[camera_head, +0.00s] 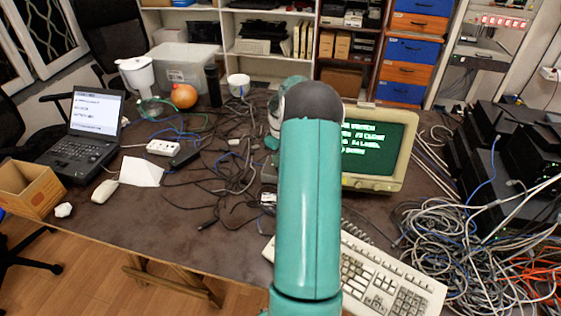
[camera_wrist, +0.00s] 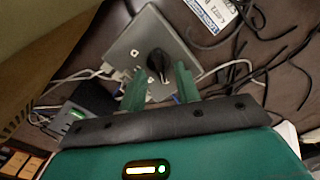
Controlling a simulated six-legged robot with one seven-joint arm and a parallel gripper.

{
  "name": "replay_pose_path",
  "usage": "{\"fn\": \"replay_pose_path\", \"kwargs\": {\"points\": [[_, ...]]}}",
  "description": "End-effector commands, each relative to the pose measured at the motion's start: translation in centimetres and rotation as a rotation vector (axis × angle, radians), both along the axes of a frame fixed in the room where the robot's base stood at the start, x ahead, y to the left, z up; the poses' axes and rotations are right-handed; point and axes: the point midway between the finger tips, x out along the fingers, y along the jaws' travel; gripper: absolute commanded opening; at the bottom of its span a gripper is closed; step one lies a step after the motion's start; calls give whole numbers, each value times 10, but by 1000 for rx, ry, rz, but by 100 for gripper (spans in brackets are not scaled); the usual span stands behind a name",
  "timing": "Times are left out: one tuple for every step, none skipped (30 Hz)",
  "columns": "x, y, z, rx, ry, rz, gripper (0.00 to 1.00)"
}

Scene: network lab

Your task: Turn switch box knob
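The switch box is a grey metal box (camera_wrist: 146,40) with a black knob (camera_wrist: 159,62) on its face, seen in the wrist view. White cables run beside the box. My gripper (camera_wrist: 160,78) has its two green fingers apart, one on each side of the knob's near end. The gap between them looks empty or only partly entered by the knob; I cannot tell whether they touch it. In the head view my teal arm hides the gripper and most or all of the box.
Tangled cables (camera_head: 470,250) lie at right, and more cover the table's middle. A laptop (camera_head: 85,130) and a cardboard box (camera_head: 30,188) are at left.

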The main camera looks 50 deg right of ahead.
Motion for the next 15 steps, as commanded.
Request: {"fn": "replay_pose_path", "kwargs": {"points": [[1,-1,12,-4,-4,0,32],[1,-1,18,-4,-4,0,32],[1,-1,28,-5,-3,0,32],[1,-1,35,-6,-3,0,32],[1,-1,41,-5,-2,0,32],[1,-1,50,-5,-3,0,32],[1,-1,57,-5,-3,0,32],[1,-1,64,-4,-3,0,32],[1,-1,72,-4,-4,0,32],[1,-1,79,-5,-3,0,32],[1,-1,85,-5,-3,1,32],[1,0,91,-4,-3,1,32],[1,0,96,-3,-2,2,32],[1,0,100,-3,-3,2,32],[1,0,106,-3,-2,2,32]]}}
